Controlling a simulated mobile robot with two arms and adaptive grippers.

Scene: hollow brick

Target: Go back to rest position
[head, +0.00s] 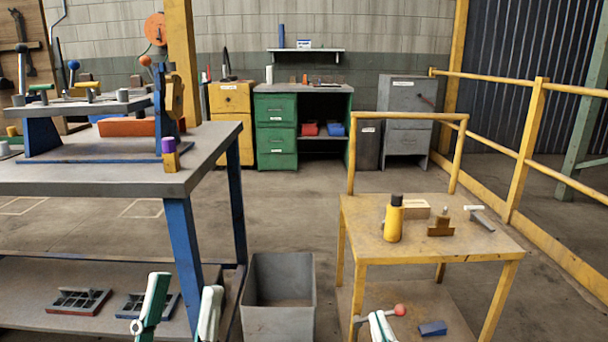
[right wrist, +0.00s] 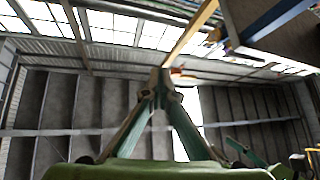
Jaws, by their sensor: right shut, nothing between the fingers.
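My left gripper (head: 186,284) shows at the bottom left in the head view. Its green finger and pale finger stand upright and wide apart, with nothing visible between them. It is in front of the workbench's lower shelf, left of the grey bin. My right gripper (head: 379,317) shows at the bottom of the head view, in front of the yellow table. Its fingers are close together. In the right wrist view, the right fingers (right wrist: 160,80) meet at their tips and hold nothing. They point up toward the roof and the corrugated wall. The arms are mostly out of view.
A workbench (head: 100,178) with tools and a red-orange block (head: 140,126) stands at left. A grey open bin (head: 279,325) is between it and a yellow table (head: 370,247). The table holds a yellow bottle (head: 394,220). A yellow railing (head: 528,150) runs along the right. Floor behind is clear.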

